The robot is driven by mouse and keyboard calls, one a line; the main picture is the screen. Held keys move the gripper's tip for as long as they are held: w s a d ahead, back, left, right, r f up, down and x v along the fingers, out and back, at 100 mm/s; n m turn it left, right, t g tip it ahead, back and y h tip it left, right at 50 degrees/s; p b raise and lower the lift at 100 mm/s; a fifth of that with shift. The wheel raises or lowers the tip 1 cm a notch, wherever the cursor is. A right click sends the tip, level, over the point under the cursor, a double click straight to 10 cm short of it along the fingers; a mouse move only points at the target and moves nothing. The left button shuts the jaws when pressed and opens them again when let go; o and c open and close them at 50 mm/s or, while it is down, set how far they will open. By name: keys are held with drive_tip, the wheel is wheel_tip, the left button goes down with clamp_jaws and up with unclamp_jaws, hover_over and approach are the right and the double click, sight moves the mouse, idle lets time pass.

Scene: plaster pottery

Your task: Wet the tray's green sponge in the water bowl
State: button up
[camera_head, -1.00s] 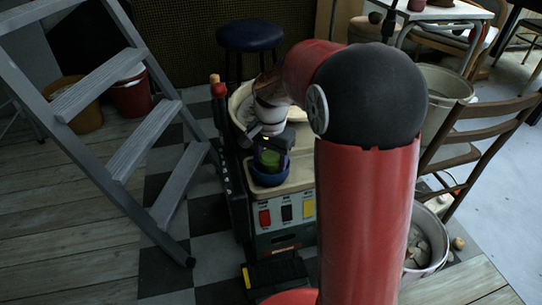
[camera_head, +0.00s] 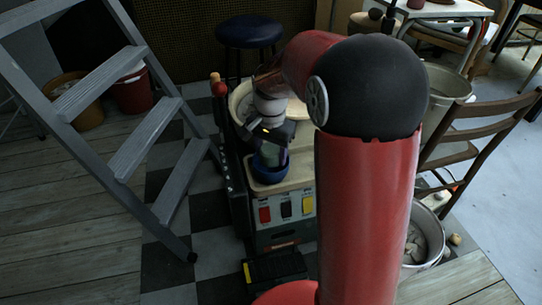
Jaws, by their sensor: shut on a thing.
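My gripper (camera_head: 271,146) is seen from behind and above, pointing down over the blue bowl (camera_head: 268,176). It is shut on the sponge (camera_head: 268,156), which shows as a small, dull greenish patch below the jaws. The sponge is over or inside the bowl's mouth; I cannot tell whether it touches the water. The bowl stands at the near edge of the beige tray top (camera_head: 298,176) of a cart. The water surface is hidden by the gripper and sponge.
A cream basin (camera_head: 238,104) sits behind my gripper on the cart. A grey stepladder (camera_head: 128,155) stands to the left, a blue stool (camera_head: 248,32) behind. A wooden chair (camera_head: 478,150) and a bucket (camera_head: 424,240) are on the right. My red arm hides the cart's right side.

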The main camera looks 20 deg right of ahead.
sight(271, 148)
drive_tip(key=shift+r+p, duration=1.65)
drive_tip(key=shift+r, duration=0.65)
idle(0.4)
wheel_tip(271, 148, up, 4)
drive_tip(key=p, duration=0.3)
drive_tip(key=shift+p, duration=0.3)
drive_tip(key=shift+f, duration=0.1)
idle(0.3)
